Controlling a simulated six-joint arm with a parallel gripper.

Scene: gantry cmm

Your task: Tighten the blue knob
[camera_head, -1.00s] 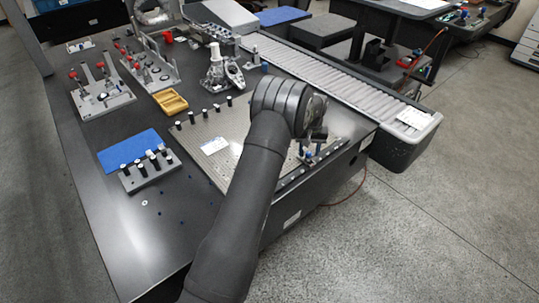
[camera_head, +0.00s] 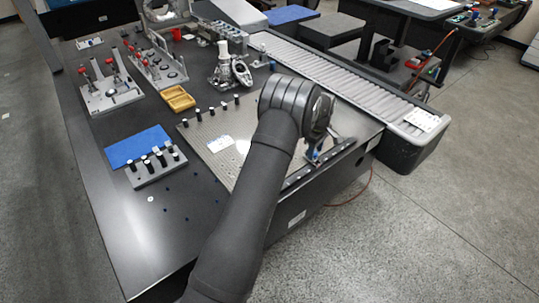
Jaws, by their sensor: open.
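A small blue knob (camera_head: 313,154) sits on a metal fixture at the right front edge of the perforated plate (camera_head: 208,131). My arm reaches up from the bottom of the view and its dark wrist hangs just above and left of the fixture. My gripper (camera_head: 324,137) is under the wrist, close above the knob, and is open. The wrist hides most of it, and I cannot tell whether its fingers touch the knob.
A roller conveyor (camera_head: 345,82) runs along the right side. A yellow tray (camera_head: 178,98), a blue mat (camera_head: 136,146) and clamp fixtures (camera_head: 110,92) lie left. The front left table is mostly clear.

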